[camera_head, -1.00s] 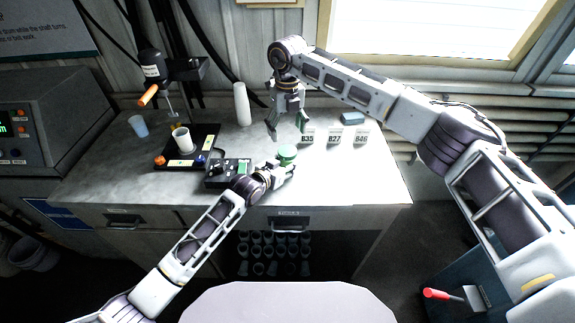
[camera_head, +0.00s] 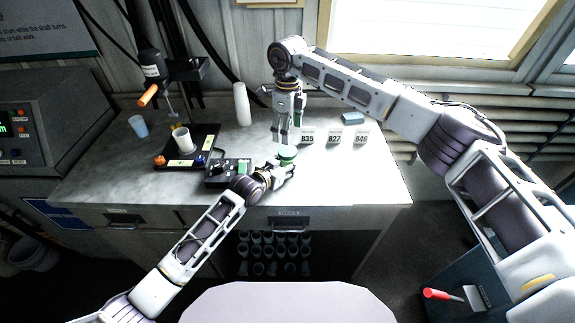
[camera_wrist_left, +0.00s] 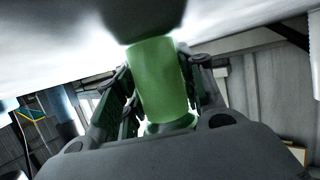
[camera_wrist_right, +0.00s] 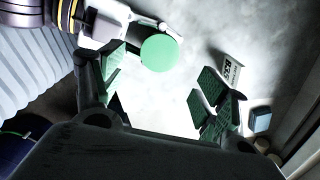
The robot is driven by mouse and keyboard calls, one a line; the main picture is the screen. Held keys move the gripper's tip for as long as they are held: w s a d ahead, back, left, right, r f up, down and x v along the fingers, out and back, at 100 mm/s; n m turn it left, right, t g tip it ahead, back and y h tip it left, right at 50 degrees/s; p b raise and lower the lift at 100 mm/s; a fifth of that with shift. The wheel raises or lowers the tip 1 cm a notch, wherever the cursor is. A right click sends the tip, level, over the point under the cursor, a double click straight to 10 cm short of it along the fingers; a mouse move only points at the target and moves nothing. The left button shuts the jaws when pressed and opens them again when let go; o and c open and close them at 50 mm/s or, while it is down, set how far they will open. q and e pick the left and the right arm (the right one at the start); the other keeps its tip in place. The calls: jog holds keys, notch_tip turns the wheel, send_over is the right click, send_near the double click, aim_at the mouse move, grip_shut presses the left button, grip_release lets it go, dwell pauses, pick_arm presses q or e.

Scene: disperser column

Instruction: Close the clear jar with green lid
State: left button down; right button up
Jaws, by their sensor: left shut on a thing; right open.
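The jar shows in the head view mainly as its round green lid (camera_head: 287,152) near the front middle of the table. In the left wrist view the jar's body (camera_wrist_left: 163,85) looks see-through green and stands between the fingers. My left gripper (camera_head: 285,170) is shut on the jar from the front. My right gripper (camera_head: 280,138) is open and empty, pointing down just above and behind the lid. In the right wrist view the lid (camera_wrist_right: 160,52) lies beside the left finger of the open jaws (camera_wrist_right: 165,85), apart from it. I cannot tell how tightly the lid sits.
Number cards (camera_head: 334,137) stand behind and to the right, with a blue block (camera_head: 353,118) beyond. A black device (camera_head: 228,173) sits just left of the jar. A black tray (camera_head: 205,150) with a white cup (camera_head: 183,140) is farther left. The table's right front is clear.

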aim_at(288, 150)
jog(key=shift+f, duration=0.15)
dwell(0.4)
jog(key=shift+f, duration=3.9)
jog(key=c, duration=1.1)
jog(key=o, duration=1.2)
jog(key=shift+r, duration=0.15)
notch_tip(288, 150, up, 12)
